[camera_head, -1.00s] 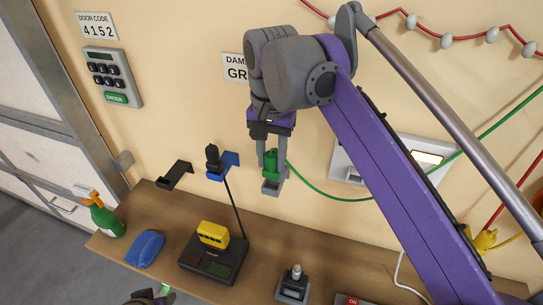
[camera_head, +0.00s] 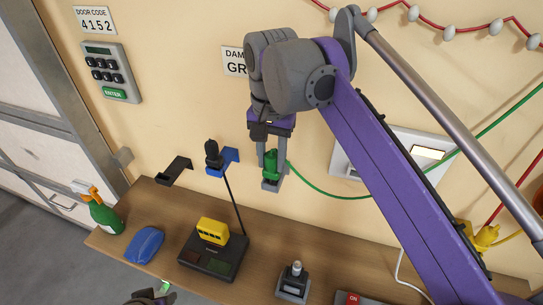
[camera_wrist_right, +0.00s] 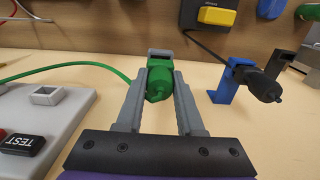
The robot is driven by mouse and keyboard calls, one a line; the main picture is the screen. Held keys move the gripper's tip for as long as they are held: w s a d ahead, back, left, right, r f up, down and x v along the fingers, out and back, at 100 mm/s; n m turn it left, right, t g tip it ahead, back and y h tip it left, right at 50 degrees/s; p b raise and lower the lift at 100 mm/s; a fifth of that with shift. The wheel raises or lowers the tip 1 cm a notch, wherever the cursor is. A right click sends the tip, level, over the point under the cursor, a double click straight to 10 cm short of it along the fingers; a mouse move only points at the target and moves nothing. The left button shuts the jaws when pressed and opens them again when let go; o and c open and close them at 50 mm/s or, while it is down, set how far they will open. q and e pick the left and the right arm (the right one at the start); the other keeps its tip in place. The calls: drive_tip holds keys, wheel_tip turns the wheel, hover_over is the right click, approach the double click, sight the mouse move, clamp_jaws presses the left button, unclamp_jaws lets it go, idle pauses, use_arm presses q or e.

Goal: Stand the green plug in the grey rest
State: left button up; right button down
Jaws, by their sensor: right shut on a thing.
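The green plug (camera_head: 270,163) is between the fingers of my right gripper (camera_head: 271,166), which is shut on it. Its green cable runs to the right. In the right wrist view the plug (camera_wrist_right: 158,82) sits between both fingers (camera_wrist_right: 160,88). A dark part of my left gripper (camera_head: 150,298) is cut off at the bottom edge.
A blue rest (camera_head: 230,157) holding a black plug (camera_head: 212,154) and an empty black rest (camera_head: 175,171) are on the wall to the left. A wall panel (camera_head: 345,160) is right. The shelf below holds a yellow block (camera_head: 212,231), blue object (camera_head: 145,245) and green bottle (camera_head: 105,215).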

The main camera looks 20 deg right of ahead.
use_arm(q)
drive_tip(key=shift+s+f, duration=0.15)
drive_tip(key=shift+f, duration=0.2)
use_arm(e)
drive_tip(key=shift+f, duration=0.45)
drive_tip(key=shift+c, duration=2.3)
unclamp_jaws()
drive_tip(key=shift+r+p, duration=0.45)
drive_tip(key=shift+r, duration=0.6)
drive_tip(key=shift+r+p, duration=1.3)
drive_tip(key=shift+r, duration=2.15)
use_arm(q)
drive_tip(key=w+r, duration=0.3)
drive_tip(key=r, duration=0.3)
drive_tip(key=shift+w+t, duration=0.15)
drive_tip(key=shift+t, duration=0.25)
